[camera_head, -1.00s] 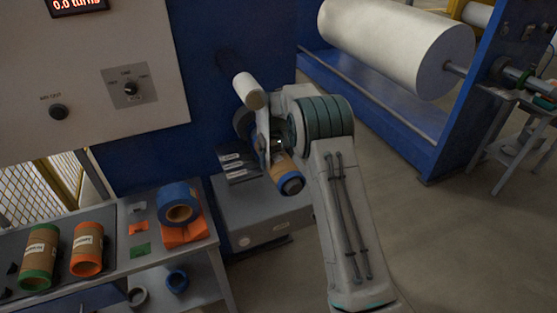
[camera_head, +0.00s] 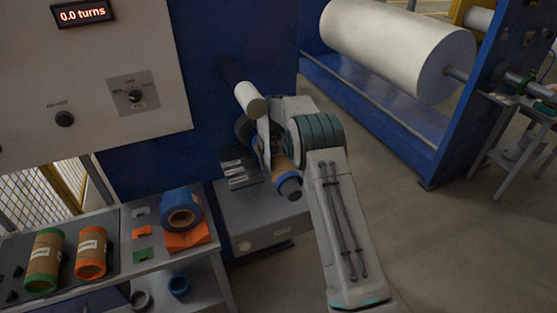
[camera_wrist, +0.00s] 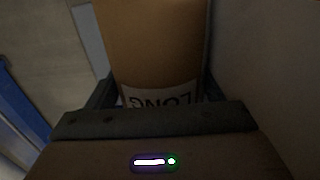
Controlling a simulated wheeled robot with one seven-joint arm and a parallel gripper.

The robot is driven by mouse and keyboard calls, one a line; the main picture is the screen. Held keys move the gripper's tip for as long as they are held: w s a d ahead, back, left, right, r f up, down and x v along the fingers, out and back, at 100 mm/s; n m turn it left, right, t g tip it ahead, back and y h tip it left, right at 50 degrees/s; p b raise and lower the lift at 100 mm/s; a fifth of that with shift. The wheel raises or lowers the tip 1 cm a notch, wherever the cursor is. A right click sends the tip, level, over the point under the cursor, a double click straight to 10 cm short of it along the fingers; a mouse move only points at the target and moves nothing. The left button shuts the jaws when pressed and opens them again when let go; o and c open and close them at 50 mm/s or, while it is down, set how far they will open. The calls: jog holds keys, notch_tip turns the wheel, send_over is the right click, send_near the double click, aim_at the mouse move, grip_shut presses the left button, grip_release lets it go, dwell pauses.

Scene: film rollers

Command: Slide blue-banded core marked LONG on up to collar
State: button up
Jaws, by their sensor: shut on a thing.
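The brown core (camera_head: 281,162) sits around a grey shaft on the blue machine in the head view.
A white roller end (camera_head: 249,97) juts out just above my gripper. A grey cabinet (camera_head: 265,220) stands below the shaft. The bench at left holds a green-banded core (camera_head: 43,262), an orange-banded core (camera_head: 91,254) and a blue roll (camera_head: 181,211).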

jog(key=shift+w+r, duration=0.1)
jog(key=shift+w, duration=0.2)
jog(key=o, duration=1)
jog(key=shift+c, duration=0.2)
jog(key=shift+o, duration=1.4)
jog(key=shift+w+a+f, duration=0.15)
jog(key=shift+w+f, duration=0.05)
jog(key=shift+f, duration=0.1)
